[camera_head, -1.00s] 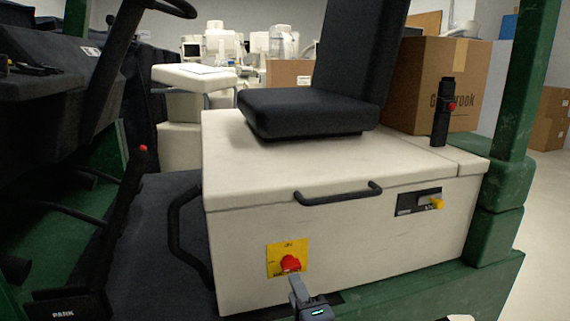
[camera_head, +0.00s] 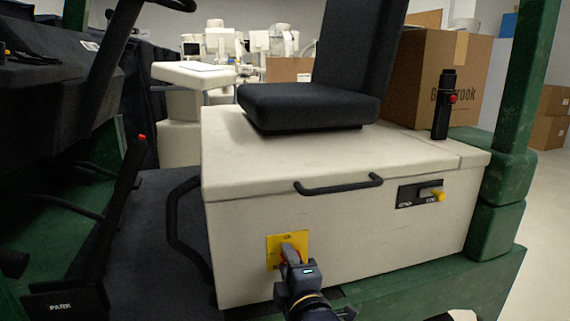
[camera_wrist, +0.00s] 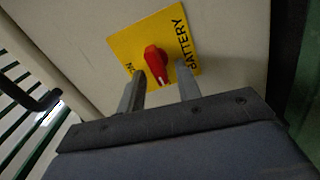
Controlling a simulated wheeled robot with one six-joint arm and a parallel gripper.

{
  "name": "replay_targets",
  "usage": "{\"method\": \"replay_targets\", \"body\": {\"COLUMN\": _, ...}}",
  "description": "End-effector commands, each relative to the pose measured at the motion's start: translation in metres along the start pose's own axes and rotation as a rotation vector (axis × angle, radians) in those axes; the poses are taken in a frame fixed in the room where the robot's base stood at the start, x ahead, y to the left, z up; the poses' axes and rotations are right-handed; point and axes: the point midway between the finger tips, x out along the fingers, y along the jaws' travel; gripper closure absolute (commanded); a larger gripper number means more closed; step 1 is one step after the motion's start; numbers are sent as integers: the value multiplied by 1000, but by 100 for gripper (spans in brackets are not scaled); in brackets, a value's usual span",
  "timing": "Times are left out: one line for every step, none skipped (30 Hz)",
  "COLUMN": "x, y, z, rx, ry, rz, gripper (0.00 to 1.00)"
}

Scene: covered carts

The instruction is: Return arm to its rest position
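My gripper (camera_head: 291,256) is in front of the white seat box of the cart, at the yellow plate (camera_head: 272,246) with a red rotary switch. In the head view my gripper covers most of the red switch. In the wrist view the two grey fingers of my gripper (camera_wrist: 160,88) are apart. The red knob (camera_wrist: 157,62) is just beyond the fingertips, on the yellow plate (camera_wrist: 134,40) marked "BATTERY". The knob shows whole between and above the fingers. I cannot tell whether a finger touches it.
The white box (camera_head: 240,225) has a black handle (camera_head: 338,186) above and a small panel with a yellow key (camera_head: 439,196) at right. A black loop handle (camera_head: 176,225) and a red-tipped lever (camera_head: 128,190) stand at left. The green chassis (camera_head: 430,285) runs below.

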Motion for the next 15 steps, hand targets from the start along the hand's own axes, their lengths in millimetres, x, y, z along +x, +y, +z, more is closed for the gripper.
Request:
{"method": "replay_targets", "body": {"x": 0, "y": 0, "z": 0, "rx": 38, "ry": 0, "rz": 0, "gripper": 67}}
{"method": "replay_targets", "body": {"x": 0, "y": 1, "z": 0, "rx": 64, "ry": 0, "rz": 0, "gripper": 67}}
{"method": "replay_targets", "body": {"x": 0, "y": 1, "z": 0, "rx": 98, "ry": 0, "rz": 0, "gripper": 67}}
{"method": "replay_targets", "body": {"x": 0, "y": 2, "z": 0, "rx": 123, "ry": 0, "rz": 0, "gripper": 67}}
{"method": "replay_targets", "body": {"x": 0, "y": 2, "z": 0, "rx": 148, "ry": 0, "rz": 1, "gripper": 67}}
{"method": "replay_targets", "body": {"x": 0, "y": 2, "z": 0, "rx": 181, "ry": 0, "rz": 1, "gripper": 67}}
{"method": "replay_targets", "body": {"x": 0, "y": 3, "z": 0, "rx": 206, "ry": 0, "rz": 1, "gripper": 67}}
{"method": "replay_targets", "body": {"x": 0, "y": 3, "z": 0, "rx": 231, "ry": 0, "rz": 2, "gripper": 67}}
{"method": "replay_targets", "body": {"x": 0, "y": 4, "z": 0, "rx": 264, "ry": 0, "rz": 2, "gripper": 67}}
{"method": "replay_targets", "body": {"x": 0, "y": 4, "z": 0, "rx": 290, "ry": 0, "rz": 2, "gripper": 67}}
{"method": "replay_targets", "body": {"x": 0, "y": 4, "z": 0, "rx": 314, "ry": 0, "rz": 2, "gripper": 67}}
{"method": "replay_targets", "body": {"x": 0, "y": 5, "z": 1, "rx": 347, "ry": 0, "rz": 1, "gripper": 67}}
{"method": "replay_targets", "body": {"x": 0, "y": 5, "z": 1, "rx": 371, "ry": 1, "rz": 1, "gripper": 67}}
{"method": "replay_targets", "body": {"x": 0, "y": 5, "z": 1, "rx": 395, "ry": 0, "rz": 1, "gripper": 67}}
{"method": "replay_targets", "body": {"x": 0, "y": 5, "z": 1, "rx": 428, "ry": 0, "rz": 0, "gripper": 67}}
